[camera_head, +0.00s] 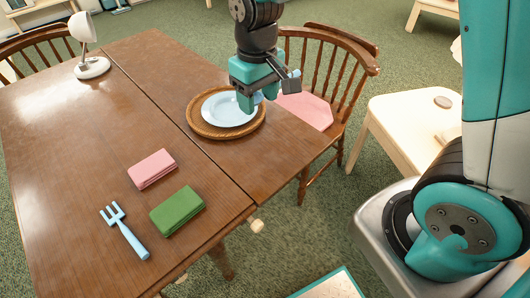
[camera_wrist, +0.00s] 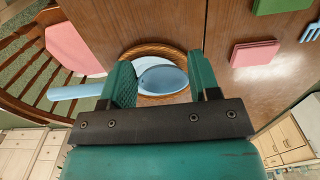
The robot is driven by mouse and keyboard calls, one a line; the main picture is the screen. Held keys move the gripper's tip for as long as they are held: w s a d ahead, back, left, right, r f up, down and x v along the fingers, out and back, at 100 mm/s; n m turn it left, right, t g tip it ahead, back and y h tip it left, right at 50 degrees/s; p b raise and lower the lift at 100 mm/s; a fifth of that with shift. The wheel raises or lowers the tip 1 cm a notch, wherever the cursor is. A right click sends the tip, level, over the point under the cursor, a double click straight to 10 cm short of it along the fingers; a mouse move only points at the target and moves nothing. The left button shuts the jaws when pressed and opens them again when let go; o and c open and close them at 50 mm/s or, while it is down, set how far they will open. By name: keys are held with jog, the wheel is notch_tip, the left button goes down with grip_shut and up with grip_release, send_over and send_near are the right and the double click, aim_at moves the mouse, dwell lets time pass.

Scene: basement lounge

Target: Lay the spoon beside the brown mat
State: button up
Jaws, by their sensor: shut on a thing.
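The brown mat (camera_head: 197,129) is round and woven and lies on the wooden table near its right edge. A light blue plate (camera_head: 222,110) sits on it. My gripper (camera_head: 257,97) is over the right side of the plate, shut on the light blue spoon. In the wrist view, the spoon's bowl (camera_wrist: 162,80) is between the two fingers of my gripper (camera_wrist: 163,86), and its handle (camera_wrist: 72,92) sticks out to the left past one finger. The spoon covers part of the plate and the mat (camera_wrist: 146,50) there. In the head view my gripper hides most of the spoon.
A pink folded cloth (camera_head: 152,168), a green folded cloth (camera_head: 177,210) and a light blue fork (camera_head: 125,232) lie toward the table's front. A white lamp (camera_head: 91,67) stands at the back left. A chair (camera_head: 328,75) with a pink cushion stands beyond the right edge. The table's middle is clear.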

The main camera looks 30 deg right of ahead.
aim_at(260, 161)
notch_tip(260, 161, down, 18)
jog(key=shift+f+b, duration=0.1)
jog(key=shift+b, duration=0.45)
jog(key=shift+f, duration=0.1)
jog(key=o, duration=0.9)
notch_tip(260, 161, up, 12)
jog(key=s+a+r+n+y, duration=0.1)
jog(key=s+a+r+y, duration=0.1)
jog(key=s+r, duration=0.6)
jog(key=s+a+r+n+y, duration=0.2)
jog(key=s+r, duration=0.5)
jog(key=s, duration=0.3)
jog(key=shift+s+a+r+p, duration=0.25)
jog(key=shift+s+r+p, duration=0.05)
jog(key=shift+r, duration=0.05)
